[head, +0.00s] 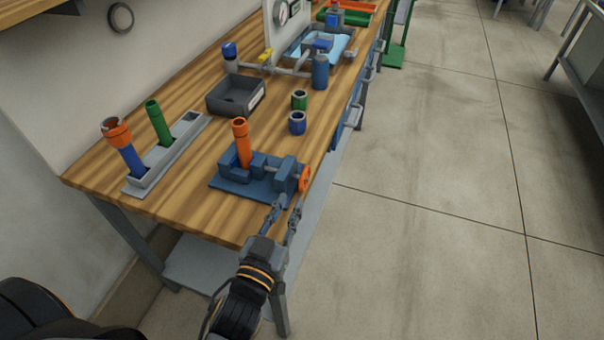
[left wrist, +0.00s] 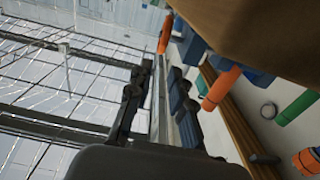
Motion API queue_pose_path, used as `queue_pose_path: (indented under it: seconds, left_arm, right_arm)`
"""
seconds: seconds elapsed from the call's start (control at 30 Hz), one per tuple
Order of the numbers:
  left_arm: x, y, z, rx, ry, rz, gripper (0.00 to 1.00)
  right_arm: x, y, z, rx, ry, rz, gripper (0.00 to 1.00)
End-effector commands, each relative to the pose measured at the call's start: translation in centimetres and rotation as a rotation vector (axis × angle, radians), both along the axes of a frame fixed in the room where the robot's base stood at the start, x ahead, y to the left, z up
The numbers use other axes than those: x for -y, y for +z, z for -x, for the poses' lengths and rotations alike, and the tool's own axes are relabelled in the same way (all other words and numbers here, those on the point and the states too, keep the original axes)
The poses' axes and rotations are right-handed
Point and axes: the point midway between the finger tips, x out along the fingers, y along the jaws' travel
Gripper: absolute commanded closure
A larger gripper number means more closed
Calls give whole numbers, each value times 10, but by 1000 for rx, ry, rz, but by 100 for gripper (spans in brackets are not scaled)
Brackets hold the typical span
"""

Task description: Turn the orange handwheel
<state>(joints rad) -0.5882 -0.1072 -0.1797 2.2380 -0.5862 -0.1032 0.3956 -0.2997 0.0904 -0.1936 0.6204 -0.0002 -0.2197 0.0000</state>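The orange handwheel (head: 305,178) is on the right end of the blue vise (head: 258,172), at the workbench's front edge. An orange pipe (head: 241,145) stands upright in the vise. My left gripper (head: 287,208) points toward the handwheel from just below it in the head view. Its two fingers are apart, with nothing seen between them, and a small gap seems to separate them from the wheel. In the left wrist view, the open fingers (left wrist: 156,92) show, with an orange shape, likely the handwheel (left wrist: 165,34), beyond them. My right gripper is not in view.
A grey rack (head: 168,158) with green and blue-orange pipes stands at the bench's left end. A grey bin (head: 236,96), a green cup (head: 299,99) and a blue cup (head: 297,122) are behind the vise. The floor (head: 430,190) right of the bench is clear.

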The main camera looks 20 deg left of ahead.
Motion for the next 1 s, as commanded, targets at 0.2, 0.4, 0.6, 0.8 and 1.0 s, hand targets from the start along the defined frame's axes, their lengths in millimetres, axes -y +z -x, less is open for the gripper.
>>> queue_pose_path:
  seconds: [0.2, 0.4, 0.6, 0.8, 1.0]
  left_arm:
    - [1, 3, -42, 3, -1, -3, 79]
    - [2, 2, -72, 1, -1, -1, 79]
    - [3, 0, -87, -1, 0, 0, 79]
    - [3, 0, -89, -1, 0, 0, 79]
    - [3, 0, -89, -1, 0, 0, 96]
  right_arm:
    - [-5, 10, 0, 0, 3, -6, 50]
    - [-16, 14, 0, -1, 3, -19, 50]
    - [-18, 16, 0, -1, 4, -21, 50]
    - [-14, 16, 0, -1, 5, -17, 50]
    - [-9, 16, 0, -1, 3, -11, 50]
